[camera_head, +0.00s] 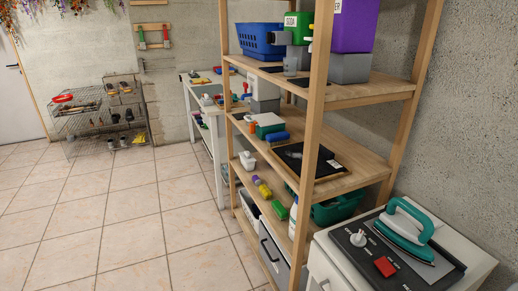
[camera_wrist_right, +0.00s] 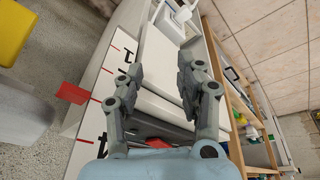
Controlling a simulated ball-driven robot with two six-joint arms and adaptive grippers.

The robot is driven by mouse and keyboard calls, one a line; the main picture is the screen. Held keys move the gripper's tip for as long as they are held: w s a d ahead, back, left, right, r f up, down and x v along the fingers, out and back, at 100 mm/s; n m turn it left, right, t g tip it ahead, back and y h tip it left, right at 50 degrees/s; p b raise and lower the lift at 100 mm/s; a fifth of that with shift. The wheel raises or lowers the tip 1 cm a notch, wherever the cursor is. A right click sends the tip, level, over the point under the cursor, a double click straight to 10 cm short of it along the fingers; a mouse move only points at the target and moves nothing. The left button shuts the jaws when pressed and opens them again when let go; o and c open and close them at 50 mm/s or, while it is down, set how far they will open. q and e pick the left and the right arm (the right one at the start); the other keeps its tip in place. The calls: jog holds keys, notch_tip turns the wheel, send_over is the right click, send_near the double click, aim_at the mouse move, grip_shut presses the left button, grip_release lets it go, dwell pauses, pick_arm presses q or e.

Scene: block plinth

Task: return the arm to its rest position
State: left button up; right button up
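My right gripper (camera_wrist_right: 162,75) shows in the right wrist view. Its two grey fingers stand apart with a clear gap and hold nothing between them. Neither arm shows in the head view, and my left gripper is in no view.
In the head view, a wooden shelf (camera_head: 316,110) stands at the right with a blue basket (camera_head: 260,40), boxes and tools. The tiled floor (camera_head: 110,220) at the left is clear.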

jog(key=s+d+f+n+g, duration=0.1)
jog(key=s+f, duration=0.5)
jog(key=s, duration=0.5)
jog(key=s+d+f+n+y, duration=0.15)
jog(key=s+f, duration=0.35)
jog(key=s, duration=0.5)
jog(key=s+d+f+n+g+h, duration=0.1)
jog(key=s+d+f+n, duration=0.1)
jog(key=s+f, duration=0.65)
jog(key=s+f+b, duration=0.2)
jog(key=f+b, duration=0.6)
jog(key=b, duration=0.2)
jog(key=s+f+b, duration=0.2)
jog(key=f+b, duration=0.7)
jog(key=shift+a+b, duration=0.2)
jog(key=shift+b, duration=0.2)
jog(key=shift+w+y, duration=0.1)
jog(key=shift+y, duration=0.15)
jog(key=shift+c, duration=0.3)
